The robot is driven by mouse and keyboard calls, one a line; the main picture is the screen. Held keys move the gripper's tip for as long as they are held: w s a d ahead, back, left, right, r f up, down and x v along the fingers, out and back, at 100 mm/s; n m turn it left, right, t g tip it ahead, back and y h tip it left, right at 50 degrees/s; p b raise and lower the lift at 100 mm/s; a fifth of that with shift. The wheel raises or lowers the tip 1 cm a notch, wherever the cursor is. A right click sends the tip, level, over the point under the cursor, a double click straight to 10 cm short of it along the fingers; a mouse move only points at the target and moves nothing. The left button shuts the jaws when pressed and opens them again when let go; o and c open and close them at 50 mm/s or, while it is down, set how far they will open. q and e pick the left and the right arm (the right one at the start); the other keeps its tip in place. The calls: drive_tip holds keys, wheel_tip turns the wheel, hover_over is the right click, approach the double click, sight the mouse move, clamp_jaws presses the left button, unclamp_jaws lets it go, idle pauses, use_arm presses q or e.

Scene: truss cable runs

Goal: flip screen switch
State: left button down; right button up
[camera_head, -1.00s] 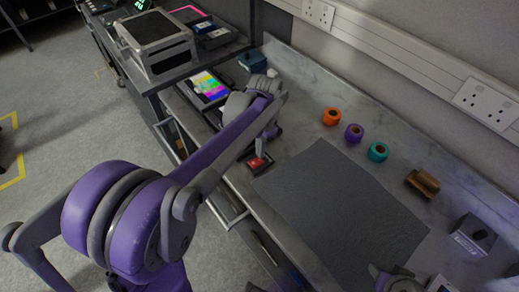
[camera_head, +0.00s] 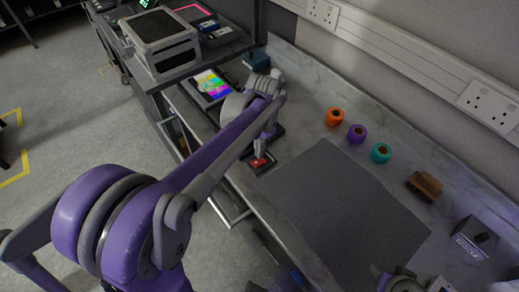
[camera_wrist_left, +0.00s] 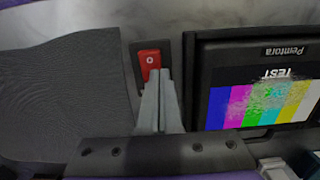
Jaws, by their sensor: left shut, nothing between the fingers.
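A red rocker switch (camera_head: 258,162) in a dark plate sits on the grey bench, between the dark mat and the screen. In the left wrist view the red switch (camera_wrist_left: 150,62) carries a white "O" mark. The screen (camera_head: 210,84) shows colour bars; in the left wrist view the screen (camera_wrist_left: 262,95) reads "TEST" upside down. My left gripper (camera_head: 262,150) is shut and empty, its fingertips (camera_wrist_left: 157,76) at the near edge of the switch and hiding part of it. I cannot tell if they touch. My right gripper (camera_head: 392,279) is partly in view at the bottom edge.
A dark mat (camera_head: 340,215) covers the bench middle. Orange (camera_head: 335,117), purple (camera_head: 356,133) and teal (camera_head: 381,152) tape rolls stand behind it. A brown brush-like block (camera_head: 424,185) and a grey box (camera_head: 475,238) lie right. A raised shelf with equipment (camera_head: 160,42) stands left.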

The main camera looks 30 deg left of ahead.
use_arm(q)
drive_tip(key=r+p, duration=0.1)
drive_tip(key=r, duration=0.1)
drive_tip(key=r+p, duration=0.1)
drive_tip(key=r, duration=0.1)
drive_tip(key=shift+w+d, duration=0.2)
drive_tip(key=shift+w, duration=0.2)
use_arm(e)
drive_tip(key=r, duration=0.3)
drive_tip(key=shift+w+a, duration=0.15)
drive_tip(key=shift+w, duration=0.1)
drive_tip(key=shift+r, duration=0.25)
use_arm(q)
wheel_tip(320, 180, up, 10)
drive_tip(key=w, duration=0.2)
drive_tip(key=shift+d+f+p, duration=0.2)
drive_tip(key=shift+d+p, duration=0.1)
drive_tip(key=shift+d, duration=0.05)
use_arm(e)
drive_tip(key=shift+w+a, duration=0.1)
